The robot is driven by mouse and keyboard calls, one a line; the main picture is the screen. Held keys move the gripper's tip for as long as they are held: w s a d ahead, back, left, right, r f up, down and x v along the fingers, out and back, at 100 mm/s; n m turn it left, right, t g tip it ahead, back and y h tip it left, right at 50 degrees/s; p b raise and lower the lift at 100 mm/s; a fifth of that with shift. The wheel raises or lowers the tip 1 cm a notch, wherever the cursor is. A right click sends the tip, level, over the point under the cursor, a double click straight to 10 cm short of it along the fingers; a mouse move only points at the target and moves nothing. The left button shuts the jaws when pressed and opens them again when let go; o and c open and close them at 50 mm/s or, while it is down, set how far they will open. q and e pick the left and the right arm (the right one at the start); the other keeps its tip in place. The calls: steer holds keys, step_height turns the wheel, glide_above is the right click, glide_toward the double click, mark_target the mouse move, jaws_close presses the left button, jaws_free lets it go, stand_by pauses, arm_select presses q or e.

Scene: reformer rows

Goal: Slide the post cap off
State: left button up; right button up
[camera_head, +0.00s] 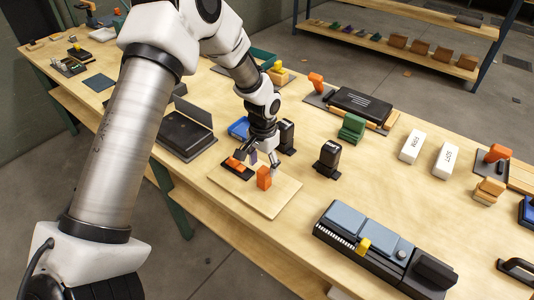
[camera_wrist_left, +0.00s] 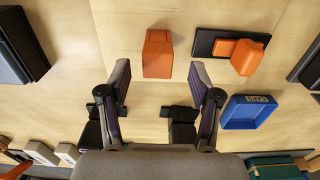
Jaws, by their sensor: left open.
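An upright orange block (camera_head: 264,178), likely the post with its cap, stands on a pale wooden board (camera_head: 262,208). It also shows in the left wrist view (camera_wrist_left: 158,55); I cannot make out a seam between cap and post. My left gripper (camera_head: 262,165) is open and empty, pointing down over the board close to the block. In the wrist view the gripper's fingertips (camera_wrist_left: 160,72) lie on either side of the block's near end, apart from it. A blue tray (camera_wrist_left: 249,112) with a label that seems to read CAPS lies beside the board. My right gripper is not in view.
A black plate with an orange piece (camera_head: 236,168) lies on the board left of the block. Black holders (camera_head: 328,160) stand behind and to the right. A long grey-blue and black device (camera_head: 375,245) lies at front right. The board's front part is bare.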

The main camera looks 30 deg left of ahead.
mark_target(265, 170)
arm_select(q)
steer(key=f, duration=0.2)
steer(key=shift+d+f, duration=0.3)
steer(key=shift+a+f, duration=0.1)
steer(key=shift+f, duration=0.2)
steer(key=shift+a+f, duration=0.15)
steer(key=shift+a, duration=0.1)
steer(key=shift+d, duration=0.25)
steer(key=c, duration=1.2)
steer(key=shift+a+r+p, duration=0.1)
steer(key=shift+r+p, duration=0.5)
steer(key=shift+p, duration=0.1)
jaws_close()
step_height(265, 170, up, 6)
steer(key=p, duration=0.5)
steer(key=shift+f, duration=0.2)
steer(key=shift+s, duration=0.1)
steer(key=shift+f, duration=0.1)
